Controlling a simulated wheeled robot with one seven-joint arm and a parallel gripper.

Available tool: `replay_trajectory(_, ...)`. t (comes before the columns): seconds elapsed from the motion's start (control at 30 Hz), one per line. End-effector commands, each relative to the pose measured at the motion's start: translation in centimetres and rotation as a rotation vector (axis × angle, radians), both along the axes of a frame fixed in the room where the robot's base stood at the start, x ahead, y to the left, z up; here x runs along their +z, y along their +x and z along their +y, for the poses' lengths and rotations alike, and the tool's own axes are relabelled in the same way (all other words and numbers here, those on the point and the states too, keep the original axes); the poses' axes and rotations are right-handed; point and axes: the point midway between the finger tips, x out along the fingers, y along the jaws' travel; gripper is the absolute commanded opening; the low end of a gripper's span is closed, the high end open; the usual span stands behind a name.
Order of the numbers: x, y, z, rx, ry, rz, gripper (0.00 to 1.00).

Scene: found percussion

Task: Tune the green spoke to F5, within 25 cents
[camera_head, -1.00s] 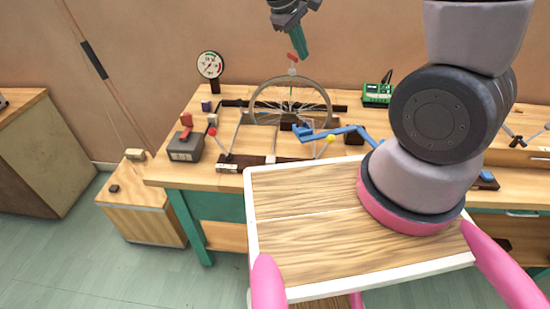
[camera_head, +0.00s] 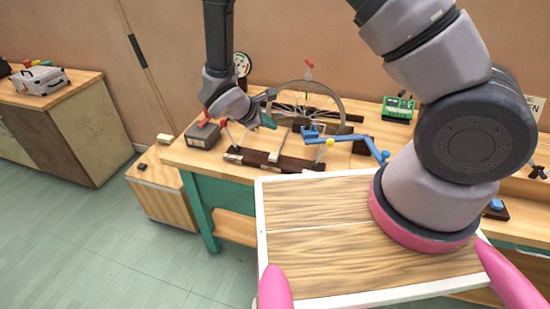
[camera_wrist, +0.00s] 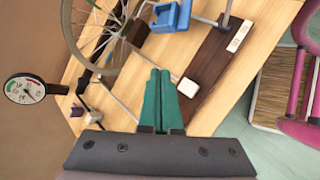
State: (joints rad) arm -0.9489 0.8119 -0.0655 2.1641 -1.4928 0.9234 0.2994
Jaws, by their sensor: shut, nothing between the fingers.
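A spoked wheel (camera_head: 341,101) stands upright in a stand on the workbench. A small red-topped piece (camera_head: 309,64) shows at the top of its rim. The spokes are thin, and I cannot clearly pick out the green one. My gripper (camera_head: 268,121) is in front of the wheel's left side, low over the bench; its teal fingers are together and empty. In the wrist view the shut fingers (camera_wrist: 160,80) point toward the bench, with the wheel (camera_wrist: 110,62) at upper left and a blue clamp-like part (camera_wrist: 172,16) ahead. A green boxed device (camera_head: 397,108) sits behind right.
A blue arm (camera_head: 350,132) with a yellow knob (camera_head: 330,142) crosses the bench front. A grey box with a red top (camera_head: 202,136) stands at left. A round dial gauge (camera_head: 242,64) is partly hidden by my arm. A wooden tray top (camera_head: 330,250) fills the near foreground.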

Motion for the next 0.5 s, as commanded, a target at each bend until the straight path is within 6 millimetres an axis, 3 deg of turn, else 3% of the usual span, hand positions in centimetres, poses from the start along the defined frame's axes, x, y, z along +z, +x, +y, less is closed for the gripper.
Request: replay_trajectory(0.5, -0.97, 0.01, 0.02, 0.003, -0.002, 0.001, 0.00)
